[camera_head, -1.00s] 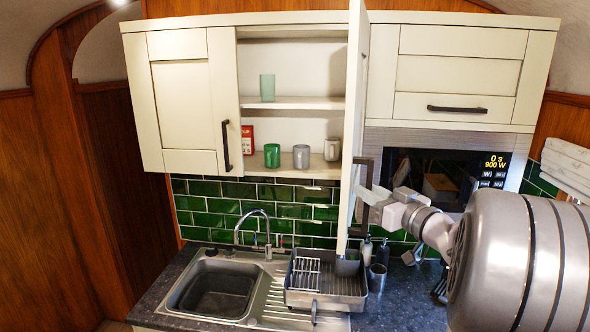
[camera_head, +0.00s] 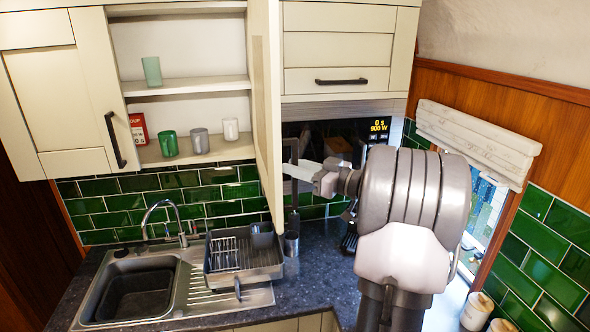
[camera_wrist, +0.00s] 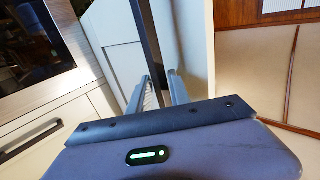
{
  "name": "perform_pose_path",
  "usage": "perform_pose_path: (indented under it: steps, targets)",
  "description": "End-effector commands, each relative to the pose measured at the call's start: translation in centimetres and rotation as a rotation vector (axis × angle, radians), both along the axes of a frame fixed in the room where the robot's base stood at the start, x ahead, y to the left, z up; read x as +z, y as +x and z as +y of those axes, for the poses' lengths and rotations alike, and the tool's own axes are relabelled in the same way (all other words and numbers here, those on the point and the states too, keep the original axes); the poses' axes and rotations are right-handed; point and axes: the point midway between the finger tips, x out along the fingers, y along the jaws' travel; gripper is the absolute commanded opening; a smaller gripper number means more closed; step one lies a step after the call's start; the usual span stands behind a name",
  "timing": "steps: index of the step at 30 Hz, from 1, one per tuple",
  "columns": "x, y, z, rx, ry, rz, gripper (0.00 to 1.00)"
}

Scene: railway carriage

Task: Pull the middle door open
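The middle door (camera_head: 266,105) of the wall cupboard stands swung out, seen nearly edge-on in the head view. The shelves behind it are exposed. Its dark bar handle (camera_head: 293,175) is on the side facing the microwave and also shows as a dark bar in the wrist view (camera_wrist: 147,35). My gripper (camera_head: 301,171) is at this handle. In the wrist view the two fingertips (camera_wrist: 159,76) lie close on either side of the handle's lower part. Whether they press on it is unclear.
The open shelves (camera_head: 190,86) hold several cups and a red box (camera_head: 139,129). Below are a sink (camera_head: 135,292) and a dish rack (camera_head: 244,262) on the dark counter. A microwave (camera_head: 330,138) is behind my arm. A window (camera_head: 482,222) is at right.

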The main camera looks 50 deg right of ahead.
Motion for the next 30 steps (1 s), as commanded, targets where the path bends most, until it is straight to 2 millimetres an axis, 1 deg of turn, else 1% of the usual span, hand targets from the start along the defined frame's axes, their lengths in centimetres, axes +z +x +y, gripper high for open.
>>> perform_pose_path:
  steps: [8, 11, 14, 17, 24, 27, 30]
  targets:
    - [-0.2, -0.1, 0.1, 0.003, 0.001, 0.004, 0.32]
    - [-0.3, -0.7, 0.0, 0.002, 0.000, 0.005, 0.32]
    - [-0.4, -2.5, -0.3, 0.000, -0.002, 0.005, 0.32]
    - [-0.5, -5.2, -0.7, -0.001, -0.001, 0.005, 0.32]
    - [-0.4, -12.5, -1.5, -0.002, -0.002, 0.005, 0.32]
    - [-0.4, -14.9, -1.8, -0.001, -0.001, 0.005, 0.32]
    - [-0.3, -16.4, -2.0, 0.001, 0.001, 0.004, 0.32]
